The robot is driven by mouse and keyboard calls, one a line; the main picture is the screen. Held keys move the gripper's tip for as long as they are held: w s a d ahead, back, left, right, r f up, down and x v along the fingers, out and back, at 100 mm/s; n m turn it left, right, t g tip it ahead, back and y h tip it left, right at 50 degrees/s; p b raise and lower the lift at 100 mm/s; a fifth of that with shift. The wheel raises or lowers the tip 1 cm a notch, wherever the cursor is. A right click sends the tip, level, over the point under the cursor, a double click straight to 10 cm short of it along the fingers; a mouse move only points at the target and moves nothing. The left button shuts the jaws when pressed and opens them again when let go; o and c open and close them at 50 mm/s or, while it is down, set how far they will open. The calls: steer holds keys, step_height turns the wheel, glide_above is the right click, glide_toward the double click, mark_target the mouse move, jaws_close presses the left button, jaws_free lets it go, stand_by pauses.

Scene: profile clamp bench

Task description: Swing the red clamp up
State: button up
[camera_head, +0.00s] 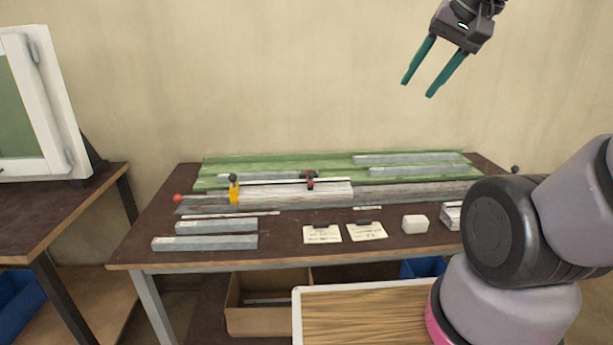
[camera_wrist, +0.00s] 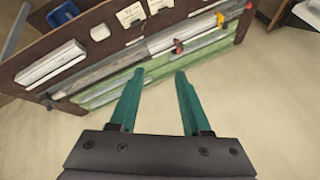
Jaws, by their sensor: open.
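The red clamp (camera_head: 309,180) is small and dark red with a black part, and sits on the pale profile along the bench. In the wrist view the red clamp (camera_wrist: 178,47) shows beyond the fingertips, up and to the right; its lever angle is too small to tell. A yellow clamp (camera_head: 234,190) with a dark knob stands left of it in the head view and also shows in the wrist view (camera_wrist: 220,19). My gripper (camera_head: 417,88), with teal fingers, is open and empty, high above the right part of the bench. It also shows in the wrist view (camera_wrist: 160,73).
A red knob (camera_head: 178,198) is at the profile's left end. Grey bars (camera_head: 205,243) lie front left and on the green board (camera_head: 270,163). Two cards (camera_head: 322,234) and a white block (camera_head: 415,224) lie in front. A framed window (camera_head: 40,100) stands left. The air above is clear.

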mark_target(310, 176)
steer(key=w+a+f+m+g+y, duration=0.3)
steer(key=w+a+f+m+y, duration=0.3)
steer(key=w, duration=0.3)
steer(key=w+a+f+m+g+y, duration=0.35)
steer(key=w+a+f, duration=0.25)
steer(key=w+f, duration=0.3)
steer(key=w+d+f+m+t+y, duration=0.15)
steer(key=w+f+m+t, duration=0.25)
steer(key=w+f+m, duration=0.5)
steer(key=w+d+f+m+t+y, duration=0.1)
steer(key=w+f+m+t+y, duration=0.3)
steer(key=f, duration=0.8)
steer(key=shift+m+h, duration=0.5)
steer(key=shift+m, duration=0.05)
steer(key=x, duration=1.1)
steer(key=shift+w+a+f, duration=0.1)
steer(key=shift+w+f, duration=0.2)
steer(key=shift+w, duration=0.25)
jaws_close()
